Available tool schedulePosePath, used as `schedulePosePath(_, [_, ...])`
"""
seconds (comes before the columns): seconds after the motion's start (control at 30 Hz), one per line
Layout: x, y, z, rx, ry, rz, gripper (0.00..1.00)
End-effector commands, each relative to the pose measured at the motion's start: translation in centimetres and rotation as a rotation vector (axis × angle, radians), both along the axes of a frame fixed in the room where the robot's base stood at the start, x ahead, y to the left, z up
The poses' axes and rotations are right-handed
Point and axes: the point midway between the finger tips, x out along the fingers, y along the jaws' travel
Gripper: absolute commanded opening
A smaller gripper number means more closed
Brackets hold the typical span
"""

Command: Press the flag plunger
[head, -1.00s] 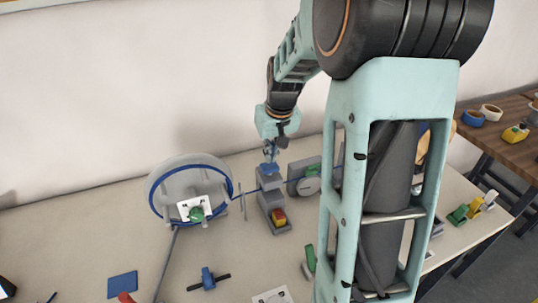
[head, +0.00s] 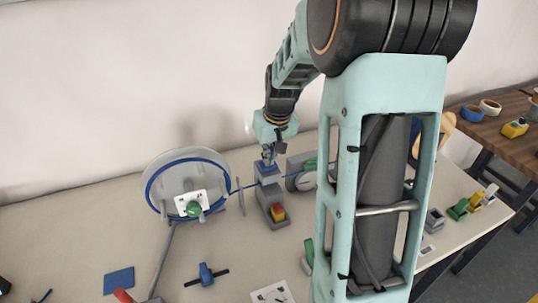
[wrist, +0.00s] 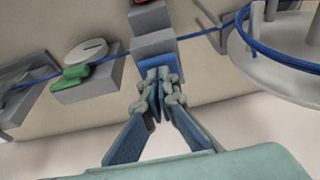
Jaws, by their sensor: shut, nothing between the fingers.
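A grey stepped device (head: 273,206) stands on the table near the middle. A blue cap (head: 267,171), which looks like the flag plunger, sits on its taller rear part, and a red and yellow piece (head: 278,212) sits on its lower front part. My gripper (head: 268,160) is shut and empty, pointing down right over the cap. In the wrist view the closed fingertips (wrist: 159,76) overlap the blue cap (wrist: 157,62). I cannot tell whether they touch it. The fingers hide part of the cap.
A blue line runs through the device from a large reel (head: 160,165) on the left to a grey unit with a round dial (head: 305,181) on the right. A blue clamp-like tool (head: 206,273) and blue square (head: 118,281) lie in front. My arm hides the table's right part.

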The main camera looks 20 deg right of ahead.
Motion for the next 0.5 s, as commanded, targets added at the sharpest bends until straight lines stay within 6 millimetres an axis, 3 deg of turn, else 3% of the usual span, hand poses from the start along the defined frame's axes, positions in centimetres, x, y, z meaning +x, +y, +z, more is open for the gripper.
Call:
schedulePosePath(0.27, [-0.1,0.1,0.0,0.002,0.006,0.001,0.00])
schedulePosePath(0.5, [0.3,0.4,2.8,0.000,0.003,0.002,0.00])
